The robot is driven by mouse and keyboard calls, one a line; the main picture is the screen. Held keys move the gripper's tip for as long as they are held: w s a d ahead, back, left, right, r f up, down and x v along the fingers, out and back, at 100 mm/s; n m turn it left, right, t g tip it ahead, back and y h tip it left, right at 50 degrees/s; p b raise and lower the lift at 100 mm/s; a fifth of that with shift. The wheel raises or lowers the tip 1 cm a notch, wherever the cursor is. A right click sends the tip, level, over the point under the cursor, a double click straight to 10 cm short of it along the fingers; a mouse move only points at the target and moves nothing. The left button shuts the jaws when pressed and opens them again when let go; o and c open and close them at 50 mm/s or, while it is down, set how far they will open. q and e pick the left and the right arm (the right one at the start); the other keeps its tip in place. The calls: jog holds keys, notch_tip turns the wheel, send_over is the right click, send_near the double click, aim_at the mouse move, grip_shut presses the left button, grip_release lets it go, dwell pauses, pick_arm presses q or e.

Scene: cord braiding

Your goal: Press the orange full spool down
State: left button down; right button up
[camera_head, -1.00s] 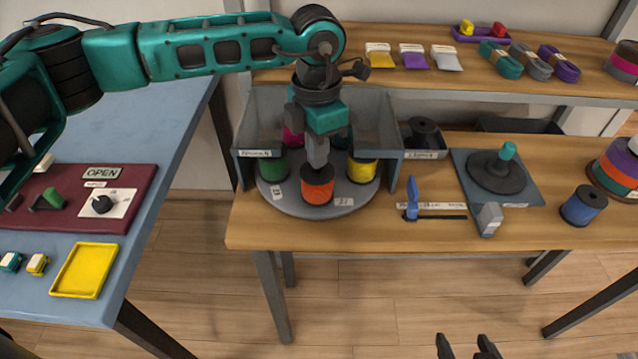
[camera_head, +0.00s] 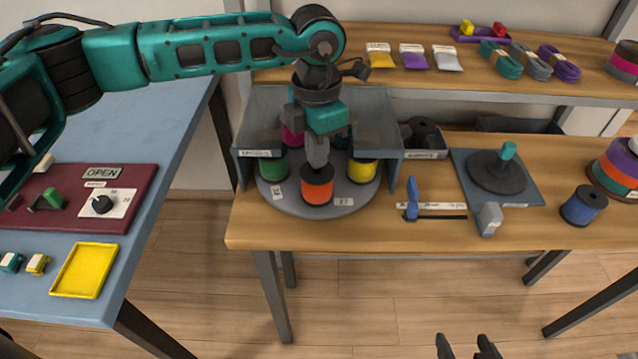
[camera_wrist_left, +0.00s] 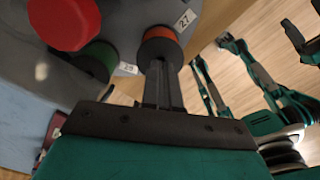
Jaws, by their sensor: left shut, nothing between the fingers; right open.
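The orange spool (camera_head: 317,191) stands upright at the front of the round grey turntable (camera_head: 290,206), with a black top. It also shows in the left wrist view (camera_wrist_left: 160,44). My left gripper (camera_head: 317,163) is shut and empty, pointing down directly over the spool, with its fingertips at or just above the spool's top. In the left wrist view the shut fingers (camera_wrist_left: 160,66) reach to the spool's near edge; whether they touch it I cannot tell. My right gripper (camera_head: 465,346) is open and empty at the bottom edge of the head view, far from the spool.
A green spool (camera_head: 273,165) and a yellow spool (camera_head: 362,168) flank the orange one. A grey housing (camera_head: 246,140) surrounds the turntable's back and sides. Bare wood shows at the table's front.

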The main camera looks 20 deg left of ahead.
pick_arm(q)
jog(key=shift+f+b, duration=0.9)
jog(key=shift+f, duration=0.25)
jog(key=shift+r, duration=0.1)
notch_tip(320, 180, up, 8)
jog(key=p, duration=0.4)
jog(key=shift+p, duration=0.35)
dwell(0.4)
